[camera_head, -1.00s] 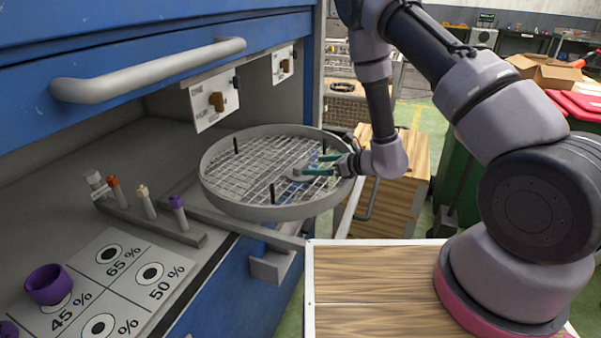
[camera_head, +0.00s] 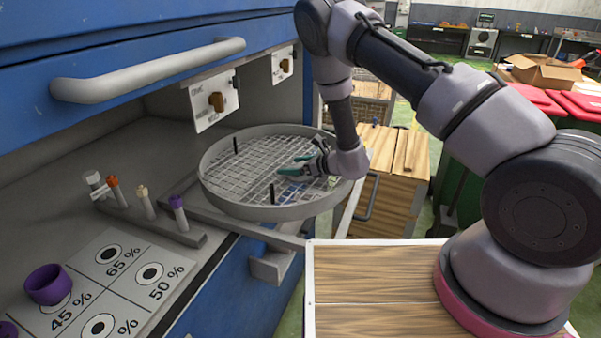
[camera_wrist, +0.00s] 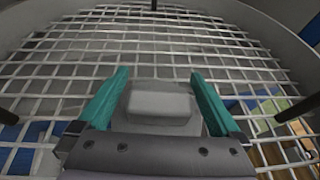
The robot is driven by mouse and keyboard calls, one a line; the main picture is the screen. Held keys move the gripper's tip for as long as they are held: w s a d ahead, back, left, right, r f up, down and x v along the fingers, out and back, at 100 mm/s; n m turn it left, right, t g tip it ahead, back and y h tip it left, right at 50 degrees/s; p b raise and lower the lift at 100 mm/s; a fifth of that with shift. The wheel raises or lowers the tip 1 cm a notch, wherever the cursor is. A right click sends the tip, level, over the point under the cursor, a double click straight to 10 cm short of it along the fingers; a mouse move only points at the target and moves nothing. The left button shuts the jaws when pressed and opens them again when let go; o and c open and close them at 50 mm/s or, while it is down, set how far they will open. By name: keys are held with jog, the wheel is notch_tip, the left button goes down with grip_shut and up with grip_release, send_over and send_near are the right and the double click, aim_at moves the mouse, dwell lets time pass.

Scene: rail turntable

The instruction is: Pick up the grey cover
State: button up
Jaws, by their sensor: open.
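The grey cover (camera_wrist: 162,100) shows in the wrist view as a pale grey block with a raised middle, lying on the white wire grid of the round turntable (camera_head: 240,206). My gripper (camera_wrist: 159,76) is open, with one teal finger on each side of the cover. A gap shows between the cover and each finger, and the cover's near end is hidden by my gripper's dark body. In the head view my gripper (camera_head: 291,165) is low over the right part of the grid, and the cover is hard to make out there.
The turntable has a raised grey rim and several black upright pegs, one (camera_head: 272,193) near the front. A rack (camera_head: 150,215) with capped tubes stands left of it. A purple cup (camera_head: 48,285) sits on a percentage-marked sheet. A blue cabinet with a grey handle (camera_head: 150,72) overhangs the left.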

grip_shut()
jog(key=shift+r, duration=0.15)
